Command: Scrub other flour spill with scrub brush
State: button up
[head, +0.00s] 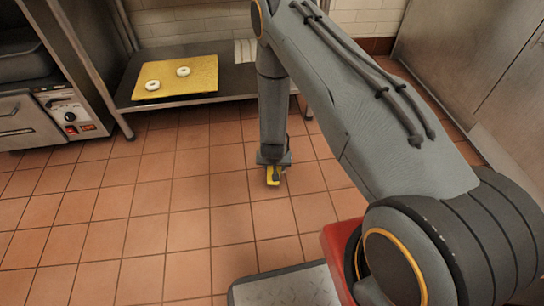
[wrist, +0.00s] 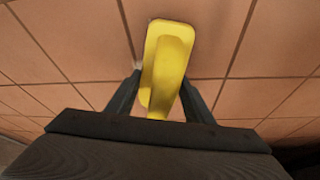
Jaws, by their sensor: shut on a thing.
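My gripper (head: 273,165) is low over the tiled floor at the end of my downward-reaching arm. It is shut on the yellow scrub brush (head: 273,180), which is at floor level. In the wrist view the brush (wrist: 168,55) points away between the two dark fingers of my gripper (wrist: 160,82). Its bristles are hidden, and I cannot tell whether it touches the floor. No flour spill shows clearly in either view; any flour under the brush or behind my arm is hidden.
A low metal shelf (head: 240,81) stands against the back wall, with a yellow board (head: 195,72) bearing two pale bagels (head: 183,72). Steel cabinets (head: 460,50) stand at the right. The floor at the left is clear.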

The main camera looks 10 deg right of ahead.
jog(key=shift+r+p, duration=2)
jog(key=shift+r, duration=1.2)
